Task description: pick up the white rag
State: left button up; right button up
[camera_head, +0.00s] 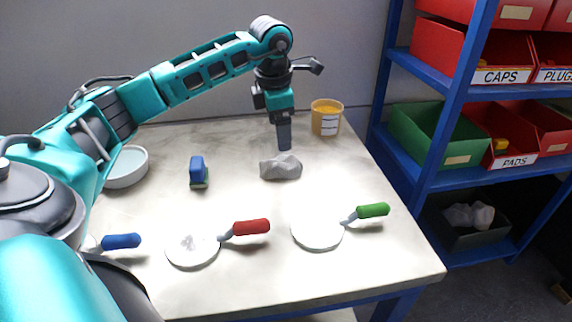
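A crumpled greyish-white rag (281,167) lies on the table toward the back, right of centre. My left gripper (284,147) points down with its fingertips just above or behind the rag. A small gap seems to show between them, but I cannot tell the exact depth. The dark fingers show side-on as one block, so whether they are open or shut is unclear. Nothing visible hangs from them. My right gripper is not in view.
A yellow tub (326,118) stands close behind the gripper. A blue-topped sponge (198,172) and a white bowl (127,167) stand left. Red-handled (251,228) and green-handled (372,210) tools lie by white discs in front. A blue shelf (455,100) with bins stands right.

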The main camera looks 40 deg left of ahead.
aim_at(282, 162)
pick_arm(q)
jog(key=f, duration=0.3)
jog(key=w+f, duration=0.1)
jog(key=f, duration=0.6)
jog(key=shift+w+a, duration=0.2)
jog(key=shift+a, duration=0.1)
jog(key=c, duration=1.2)
